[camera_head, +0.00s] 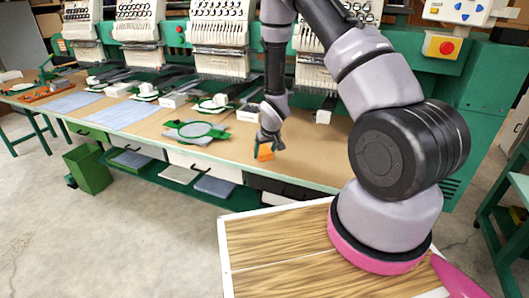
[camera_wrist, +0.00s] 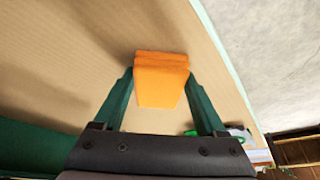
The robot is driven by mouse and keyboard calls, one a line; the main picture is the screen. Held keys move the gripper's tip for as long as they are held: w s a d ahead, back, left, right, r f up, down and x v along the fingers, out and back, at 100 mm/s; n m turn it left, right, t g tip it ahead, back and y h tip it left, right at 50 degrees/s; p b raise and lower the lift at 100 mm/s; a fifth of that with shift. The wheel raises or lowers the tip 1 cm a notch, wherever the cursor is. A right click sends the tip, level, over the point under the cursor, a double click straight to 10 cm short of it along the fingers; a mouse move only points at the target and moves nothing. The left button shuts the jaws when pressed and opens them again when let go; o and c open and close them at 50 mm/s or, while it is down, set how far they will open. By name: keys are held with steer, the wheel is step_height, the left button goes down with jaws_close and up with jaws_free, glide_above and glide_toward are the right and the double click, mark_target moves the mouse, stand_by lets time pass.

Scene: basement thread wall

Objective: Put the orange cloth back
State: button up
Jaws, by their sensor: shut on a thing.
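The orange cloth (camera_head: 265,151) is a small folded block near the front edge of the long tan table (camera_head: 318,152). My gripper (camera_head: 268,146) is shut on it, reaching down from above. In the wrist view the orange cloth (camera_wrist: 160,80) sits between the two dark green fingers (camera_wrist: 160,92), with its layered folds facing away from the palm. The tan table surface (camera_wrist: 80,50) lies behind it. I cannot tell whether the cloth touches the table or hangs just above it.
A green embroidery hoop (camera_head: 195,131) lies left of my gripper. Embroidery machine heads (camera_head: 218,35) line the back. A shelf with grey and white items (camera_head: 214,185) is below the table. The tabletop right of my gripper is mostly clear.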

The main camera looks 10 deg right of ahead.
steer(key=o, duration=1.4)
steer(key=shift+f, duration=0.1)
steer(key=shift+r, duration=0.45)
steer(key=s+d+r+m, duration=0.15)
steer(key=s+r, duration=0.25)
steer(key=r, duration=0.7)
steer(key=s+d+r+m+t, duration=0.1)
steer(key=s+d+r, duration=0.15)
steer(key=r, duration=0.85)
steer(key=s+d+r+m, duration=0.1)
steer(key=s+r, duration=0.3)
steer(key=r, duration=0.7)
steer(key=s+r+m+t, duration=0.1)
steer(key=s+r, duration=0.5)
steer(key=s, duration=0.3)
steer(key=s+r+m+y, duration=0.1)
steer(key=s+r, duration=0.6)
steer(key=s, duration=0.2)
steer(key=shift+r+t, duration=0.3)
steer(key=shift+t, duration=0.1)
